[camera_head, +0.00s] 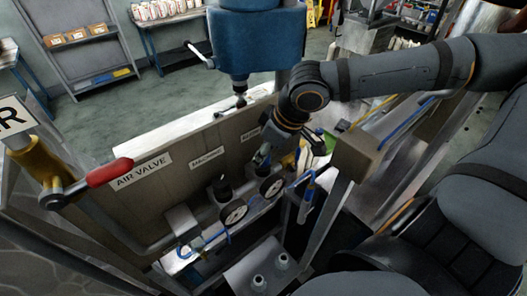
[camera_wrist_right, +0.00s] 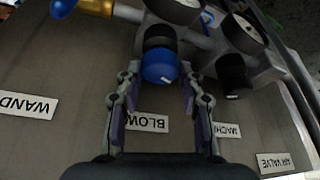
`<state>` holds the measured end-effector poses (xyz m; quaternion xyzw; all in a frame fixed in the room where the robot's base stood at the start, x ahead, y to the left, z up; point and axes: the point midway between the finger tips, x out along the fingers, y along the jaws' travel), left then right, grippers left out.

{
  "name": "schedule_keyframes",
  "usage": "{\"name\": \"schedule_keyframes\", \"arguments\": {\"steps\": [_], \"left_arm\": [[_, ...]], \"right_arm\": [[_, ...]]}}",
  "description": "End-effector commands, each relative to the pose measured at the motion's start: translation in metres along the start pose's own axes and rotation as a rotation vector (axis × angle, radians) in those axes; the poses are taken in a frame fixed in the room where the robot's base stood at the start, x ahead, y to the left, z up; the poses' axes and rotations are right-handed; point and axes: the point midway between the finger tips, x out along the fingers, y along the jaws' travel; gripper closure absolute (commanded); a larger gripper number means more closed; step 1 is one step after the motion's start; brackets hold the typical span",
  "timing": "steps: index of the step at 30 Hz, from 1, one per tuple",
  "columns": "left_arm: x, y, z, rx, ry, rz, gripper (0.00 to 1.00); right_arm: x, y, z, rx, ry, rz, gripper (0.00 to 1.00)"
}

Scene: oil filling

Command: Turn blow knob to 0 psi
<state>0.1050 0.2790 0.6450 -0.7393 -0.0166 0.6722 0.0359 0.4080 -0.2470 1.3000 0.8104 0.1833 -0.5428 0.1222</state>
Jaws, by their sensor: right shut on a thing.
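The blow knob (camera_wrist_right: 160,66) is a blue cap on a black body. It sits below a round gauge (camera_wrist_right: 174,8) in the right wrist view, near the upside-down BLOW label (camera_wrist_right: 147,122). My right gripper (camera_wrist_right: 158,72) has one finger on each side of the knob and is shut on it. In the head view, my right gripper (camera_head: 264,154) reaches down to the panel by the BLOW label (camera_head: 250,133). There the fingers and arm hide most of the knob. The gauge needle and psi marks are too small to read. My left gripper is not in view.
The black MACHINE knob (camera_wrist_right: 233,72) stands beside the blow knob, with its own gauge (camera_head: 234,214). The red AIR VALVE handle (camera_head: 110,172) juts out at the left. A blue machine body (camera_head: 255,45) stands behind the panel. Pipes and hoses run below the gauges.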

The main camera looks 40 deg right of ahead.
Motion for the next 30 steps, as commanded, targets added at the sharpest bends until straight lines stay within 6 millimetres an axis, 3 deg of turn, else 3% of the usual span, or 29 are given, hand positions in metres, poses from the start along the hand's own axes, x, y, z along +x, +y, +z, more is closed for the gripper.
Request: {"name": "schedule_keyframes", "arguments": {"steps": [30], "left_arm": [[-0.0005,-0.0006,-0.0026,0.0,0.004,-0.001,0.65]], "right_arm": [[0.0002,0.0076,-0.0036,-0.847,-0.005,-0.345,0.93]]}}
